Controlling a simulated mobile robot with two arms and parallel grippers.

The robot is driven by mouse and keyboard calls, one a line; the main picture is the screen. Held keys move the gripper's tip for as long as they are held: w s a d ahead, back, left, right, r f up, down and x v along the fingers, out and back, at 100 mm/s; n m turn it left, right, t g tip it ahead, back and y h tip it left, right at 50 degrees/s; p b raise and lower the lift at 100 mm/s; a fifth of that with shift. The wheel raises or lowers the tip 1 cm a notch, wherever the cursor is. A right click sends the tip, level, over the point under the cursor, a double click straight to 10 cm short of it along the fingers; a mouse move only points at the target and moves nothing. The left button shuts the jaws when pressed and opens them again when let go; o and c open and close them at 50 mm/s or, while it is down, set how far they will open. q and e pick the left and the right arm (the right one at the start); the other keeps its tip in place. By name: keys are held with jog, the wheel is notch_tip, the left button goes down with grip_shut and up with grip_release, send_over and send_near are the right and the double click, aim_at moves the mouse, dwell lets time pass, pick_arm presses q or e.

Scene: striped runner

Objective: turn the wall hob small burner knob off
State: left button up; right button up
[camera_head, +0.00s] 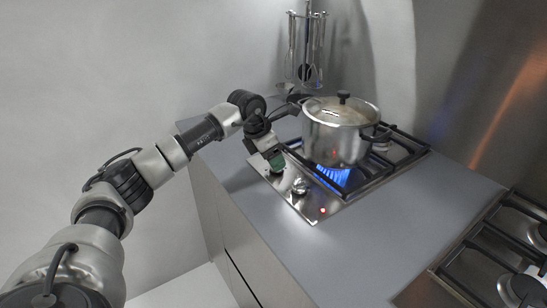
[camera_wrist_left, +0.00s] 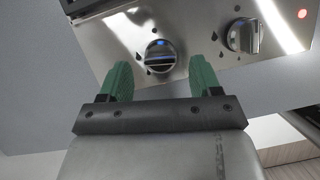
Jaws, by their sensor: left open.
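The hob's steel front panel (camera_head: 313,206) carries two knobs. One knob (camera_wrist_left: 160,56), round with a raised grip bar and a blue-tinted face, sits between the green fingertips of my left gripper (camera_wrist_left: 161,76). There is a visible gap on each side, so the fingers are open around it. In the head view my left gripper (camera_head: 276,162) is at the panel's far left end and hides that knob. The other knob (camera_head: 300,187) is nearer the red light; it also shows in the wrist view (camera_wrist_left: 243,36). No label shows which knob is the small burner's.
A lidded steel pot (camera_head: 338,135) stands on the hob grate (camera_head: 378,180) over a blue flame (camera_head: 333,175). Utensils hang from a rack (camera_head: 306,50) behind. A red light (camera_head: 323,210) glows on the panel. The grey counter (camera_head: 390,235) in front is clear.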

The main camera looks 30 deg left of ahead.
pick_arm(q)
jog(key=shift+w+f, duration=0.15)
jog(key=shift+f, duration=0.3)
pick_arm(e)
jog(key=shift+w+r, duration=0.1)
jog(key=shift+w, duration=0.45)
pick_arm(q)
jog(key=c, duration=0.9)
jog(key=shift+c, duration=0.2)
pick_arm(e)
jog(key=shift+s, duration=0.3)
